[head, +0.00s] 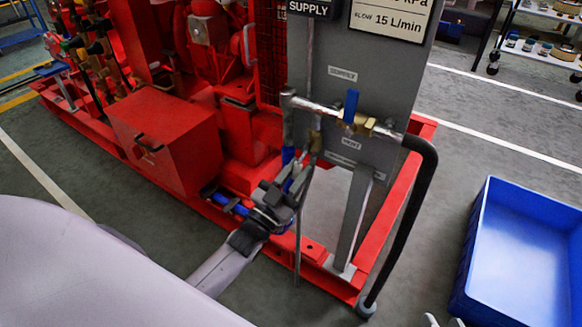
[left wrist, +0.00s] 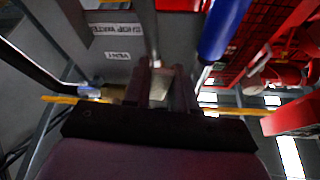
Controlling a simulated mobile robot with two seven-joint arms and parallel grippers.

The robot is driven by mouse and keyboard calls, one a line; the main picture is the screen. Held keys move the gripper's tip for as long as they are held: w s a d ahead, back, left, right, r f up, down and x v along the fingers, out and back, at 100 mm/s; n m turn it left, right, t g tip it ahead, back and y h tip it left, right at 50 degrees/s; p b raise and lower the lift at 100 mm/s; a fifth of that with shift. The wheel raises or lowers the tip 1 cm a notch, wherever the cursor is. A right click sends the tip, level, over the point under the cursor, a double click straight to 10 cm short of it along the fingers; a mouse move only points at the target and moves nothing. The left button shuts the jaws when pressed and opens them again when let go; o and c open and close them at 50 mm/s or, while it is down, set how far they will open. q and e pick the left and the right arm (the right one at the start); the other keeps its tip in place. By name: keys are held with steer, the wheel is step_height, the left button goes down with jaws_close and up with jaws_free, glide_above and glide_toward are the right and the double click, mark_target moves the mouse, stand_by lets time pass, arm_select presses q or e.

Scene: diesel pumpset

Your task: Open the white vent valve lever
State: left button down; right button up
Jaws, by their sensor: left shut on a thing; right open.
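The grey panel (head: 345,65) carries a VENT label (head: 350,144), also readable in mirrored form in the left wrist view (left wrist: 117,56). A small brass vent valve (head: 315,142) sits left of that label, under the horizontal pipe. My left gripper (head: 290,178) is just below this valve. In the left wrist view its fingers (left wrist: 160,88) are closed around a pale piece (left wrist: 160,82), which looks like the white vent lever. In the head view the fingers hide the lever, so its angle cannot be told. My right gripper (head: 444,321) shows only as pale, open fingertips at the bottom edge.
A supply valve with a blue lever (head: 351,106) is on the pipe above right. A black hose (head: 416,200) curves down from it. The red skid rail (head: 385,225) runs below. A blue crate (head: 520,245) stands on the floor at right.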

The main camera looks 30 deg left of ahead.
arm_select(q)
steer(key=shift+d+n+y, duration=0.4)
steer(key=shift+n+y, duration=0.2)
steer(key=shift+n, duration=0.3)
steer(key=shift+d+f+n, duration=0.1)
steer(key=shift+d+n, duration=0.15)
steer(key=shift+n, duration=0.35)
arm_select(e)
steer(key=shift+s+d, duration=0.1)
steer(key=shift+d, duration=0.2)
arm_select(q)
steer(key=shift+s+d+y, duration=0.1)
steer(key=shift+y, duration=0.3)
steer(key=c, duration=1)
jaws_free()
arm_select(e)
steer(key=shift+d, duration=0.1)
arm_select(q)
steer(key=p+v, duration=0.1)
steer(key=v, duration=0.6)
steer(key=shift+p, duration=0.3)
arm_select(e)
steer(key=shift+s+d+h, duration=0.3)
steer(key=shift+d+h, duration=0.1)
steer(key=shift+d, duration=0.1)
arm_select(q)
steer(key=shift+f, duration=0.1)
